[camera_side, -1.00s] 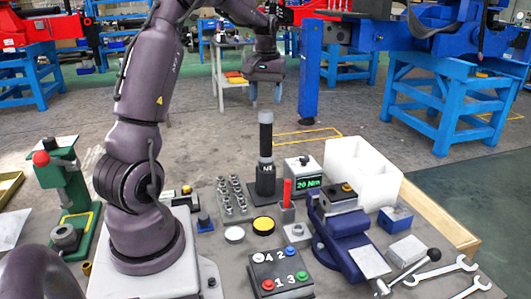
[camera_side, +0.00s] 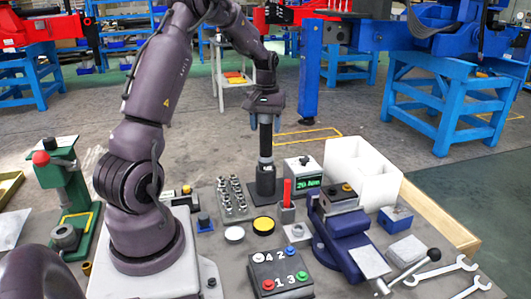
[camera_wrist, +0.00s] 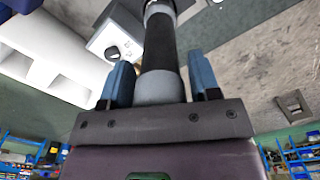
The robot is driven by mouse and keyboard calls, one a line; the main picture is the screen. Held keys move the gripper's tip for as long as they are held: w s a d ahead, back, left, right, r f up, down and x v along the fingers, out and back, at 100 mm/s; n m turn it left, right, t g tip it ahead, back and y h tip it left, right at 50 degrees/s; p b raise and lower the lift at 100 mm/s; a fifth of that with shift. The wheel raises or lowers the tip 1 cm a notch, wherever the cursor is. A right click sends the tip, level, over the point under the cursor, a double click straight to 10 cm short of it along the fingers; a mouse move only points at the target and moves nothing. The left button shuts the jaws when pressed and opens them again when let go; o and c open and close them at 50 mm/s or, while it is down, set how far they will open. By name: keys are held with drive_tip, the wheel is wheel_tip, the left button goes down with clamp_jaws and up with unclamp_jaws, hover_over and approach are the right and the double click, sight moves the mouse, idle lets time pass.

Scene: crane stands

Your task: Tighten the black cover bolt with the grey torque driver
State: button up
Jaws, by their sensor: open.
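The grey torque driver (camera_side: 265,142), with dark and light bands, stands upright in a black holder (camera_side: 265,183). My gripper (camera_side: 265,112) is above it, pointing down, at the driver's upper end. In the wrist view the open blue fingers of my gripper (camera_wrist: 160,72) stand on either side of the driver's shaft (camera_wrist: 160,48), with gaps showing beside it. A grey block (camera_side: 338,198) sits in the blue vise (camera_side: 342,228) with a small yellow and dark piece (camera_side: 347,187) on top. I cannot tell whether that piece is the black cover bolt.
A display box reading 20 Nm (camera_side: 304,172) and a white block (camera_side: 362,172) stand right of the holder. A rack of sockets (camera_side: 231,196) is to its left. A numbered button box (camera_side: 281,272), a red upright piece (camera_side: 287,190) and wrenches (camera_side: 440,270) are nearby.

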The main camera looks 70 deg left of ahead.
drive_tip(key=shift+r, duration=0.1)
drive_tip(key=c, duration=1)
drive_tip(key=shift+r, duration=5.7)
